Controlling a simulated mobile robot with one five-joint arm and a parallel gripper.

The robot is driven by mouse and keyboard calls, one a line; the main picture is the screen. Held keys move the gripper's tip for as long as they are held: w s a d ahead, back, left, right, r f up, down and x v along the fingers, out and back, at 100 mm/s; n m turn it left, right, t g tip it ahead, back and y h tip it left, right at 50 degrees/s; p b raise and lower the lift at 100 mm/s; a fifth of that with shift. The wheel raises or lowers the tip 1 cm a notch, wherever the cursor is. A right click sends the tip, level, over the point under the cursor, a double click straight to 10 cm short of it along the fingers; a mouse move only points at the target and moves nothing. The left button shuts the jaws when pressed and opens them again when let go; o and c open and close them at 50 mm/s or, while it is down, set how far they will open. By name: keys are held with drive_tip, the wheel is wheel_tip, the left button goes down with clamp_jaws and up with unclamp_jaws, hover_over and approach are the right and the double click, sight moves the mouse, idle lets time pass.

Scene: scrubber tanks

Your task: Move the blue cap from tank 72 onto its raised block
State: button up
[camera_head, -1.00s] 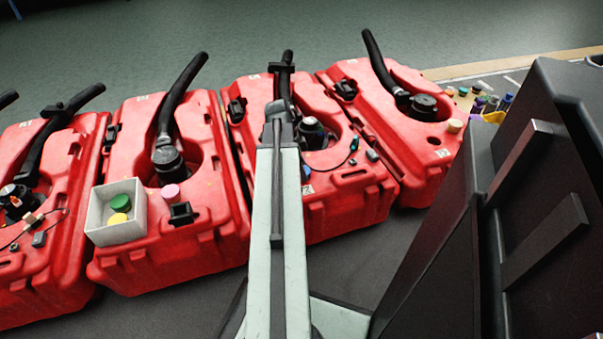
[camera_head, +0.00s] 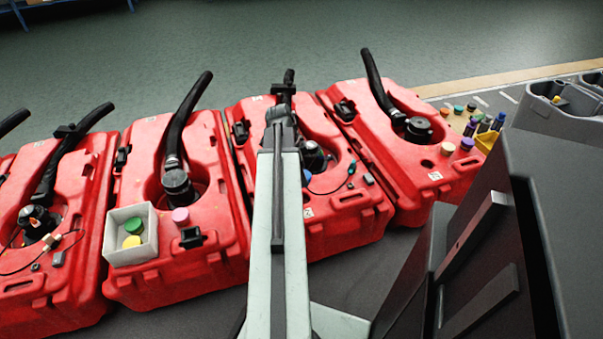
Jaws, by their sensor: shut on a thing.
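A small blue piece (camera_head: 307,175), which looks like the blue cap, shows at the right edge of my arm. It is over the third red tank (camera_head: 345,222), and most of it is hidden. My gripper (camera_head: 281,115) is at the far end of my arm, over that tank. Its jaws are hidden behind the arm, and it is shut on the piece. The tank has a black filler cap (camera_head: 314,155) in its recess and a small dark block (camera_head: 368,179) on its front right top. The tank's number is too small to read surely, and I cannot tell which part is the raised block.
Red tanks stand side by side. The second carries a white box (camera_head: 150,248) with green and yellow caps, and a pink cap (camera_head: 180,215). Coloured bottles (camera_head: 485,125) stand beyond. Dark floor lies in front.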

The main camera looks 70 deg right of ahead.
drive_tip(key=shift+r+p, duration=0.95)
drive_tip(key=shift+r, duration=0.1)
idle(0.4)
drive_tip(key=shift+r+p, duration=2.45)
drive_tip(key=shift+p, duration=0.05)
drive_tip(key=shift+s+f, duration=0.1)
